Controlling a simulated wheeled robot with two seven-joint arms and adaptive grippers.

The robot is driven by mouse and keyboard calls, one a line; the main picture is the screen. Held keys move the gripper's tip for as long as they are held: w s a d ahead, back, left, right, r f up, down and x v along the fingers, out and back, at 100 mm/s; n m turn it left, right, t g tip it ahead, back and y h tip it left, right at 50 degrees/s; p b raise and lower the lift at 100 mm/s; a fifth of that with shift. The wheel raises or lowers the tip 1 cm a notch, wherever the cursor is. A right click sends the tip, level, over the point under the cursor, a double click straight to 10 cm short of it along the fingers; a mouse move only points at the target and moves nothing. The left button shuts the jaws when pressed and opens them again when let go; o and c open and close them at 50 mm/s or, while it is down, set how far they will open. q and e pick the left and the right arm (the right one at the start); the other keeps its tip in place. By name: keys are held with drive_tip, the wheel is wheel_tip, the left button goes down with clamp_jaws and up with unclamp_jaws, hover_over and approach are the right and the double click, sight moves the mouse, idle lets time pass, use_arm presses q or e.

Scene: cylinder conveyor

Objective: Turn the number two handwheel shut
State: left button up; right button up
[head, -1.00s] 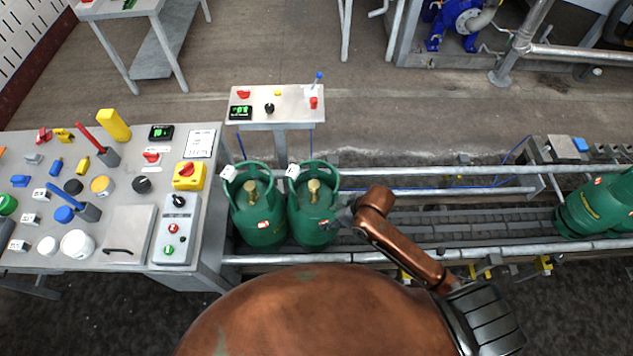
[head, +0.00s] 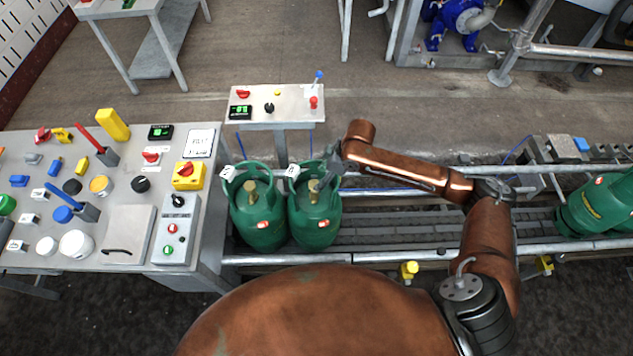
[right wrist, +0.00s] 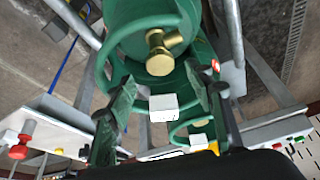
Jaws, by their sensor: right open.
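Two green gas cylinders stand side by side on the conveyor, the left cylinder (head: 258,215) and the right cylinder (head: 316,218). Each has a ring collar and a brass valve, the left valve (head: 250,187) and the right valve (head: 313,186). The small white tags on the collars are unreadable, so I cannot tell which handwheel is number two. My right gripper (head: 334,166) is at the right cylinder's collar, close to its valve. In the right wrist view its fingers (right wrist: 160,88) are apart, with a brass valve (right wrist: 160,54) beyond them and nothing gripped. My left gripper is out of view.
A control bench (head: 110,185) with switches and loose parts stands left of the cylinders. A small panel stand (head: 290,92) is behind them. The conveyor (head: 410,232) is clear to the right until another green cylinder (head: 597,208). Metal rails run along both sides.

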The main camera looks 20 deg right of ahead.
sight(315, 184)
drive_tip(key=shift+b+x, duration=0.3)
drive_tip(key=shift+x, duration=2.1)
drive_tip(key=c, duration=1.2)
